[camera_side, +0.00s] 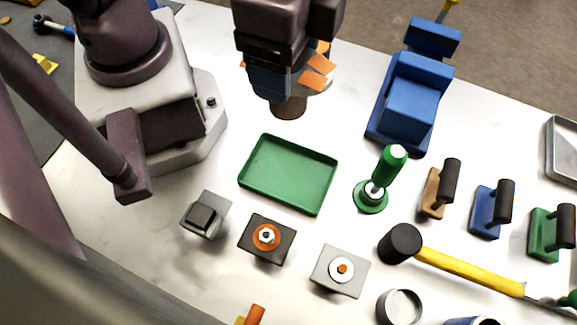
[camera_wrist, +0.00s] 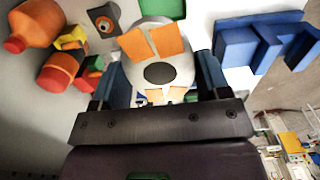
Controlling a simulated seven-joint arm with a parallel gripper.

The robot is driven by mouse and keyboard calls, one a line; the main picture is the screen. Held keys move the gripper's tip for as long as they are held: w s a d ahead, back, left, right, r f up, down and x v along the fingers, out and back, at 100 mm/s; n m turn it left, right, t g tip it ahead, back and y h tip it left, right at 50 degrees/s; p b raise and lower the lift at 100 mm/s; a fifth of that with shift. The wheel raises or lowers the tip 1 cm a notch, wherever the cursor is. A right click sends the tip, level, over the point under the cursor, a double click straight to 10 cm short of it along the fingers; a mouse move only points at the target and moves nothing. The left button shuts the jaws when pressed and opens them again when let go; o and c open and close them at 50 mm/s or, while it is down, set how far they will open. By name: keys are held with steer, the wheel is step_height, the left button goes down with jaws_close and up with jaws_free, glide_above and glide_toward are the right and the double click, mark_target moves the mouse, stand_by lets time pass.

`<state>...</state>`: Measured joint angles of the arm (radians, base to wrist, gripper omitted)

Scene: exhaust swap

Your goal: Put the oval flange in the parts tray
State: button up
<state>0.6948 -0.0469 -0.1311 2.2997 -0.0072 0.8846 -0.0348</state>
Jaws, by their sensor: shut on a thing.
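My gripper (camera_side: 283,88) is shut on a pale rounded part with orange patches (camera_side: 318,72), held behind the green tray. In the wrist view, this part (camera_wrist: 140,45) sits between the two dark fingers of my gripper (camera_wrist: 162,77), with a dark oval on its face. I cannot tell for sure whether it is the oval flange. A short brown-grey cylinder (camera_side: 288,108) shows below the fingers in the side view. The green parts tray (camera_side: 290,205) lies in front of my gripper and is empty. A green corner of it shows in the wrist view (camera_wrist: 176,8).
A blue stand (camera_side: 410,100) is at the back right. A green-handled tool (camera_side: 390,165) stands right of the tray. Three small blocks (camera_side: 266,238) sit in front of it. A yellow-handled mallet (camera_side: 470,268) and several handled blocks lie at right.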

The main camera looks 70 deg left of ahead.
step_height(320, 180, down, 19)
steer(key=shift+w, duration=0.1)
stand_by(0.6)
steer(key=shift+f, duration=0.1)
steer(key=o, duration=1.2)
step_height(320, 180, up, 12)
steer(key=shift+r, duration=0.2)
steer(key=w+a+r+n+t, duration=0.1)
steer(key=a+r+n+t, duration=0.4)
steer(key=a+r+n, duration=0.4)
steer(key=a+r, duration=0.7)
steer(key=a, duration=0.3)
steer(key=shift+w+a+r+t, duration=0.25)
steer(key=shift+r+t, duration=0.05)
steer(key=shift+r, duration=0.05)
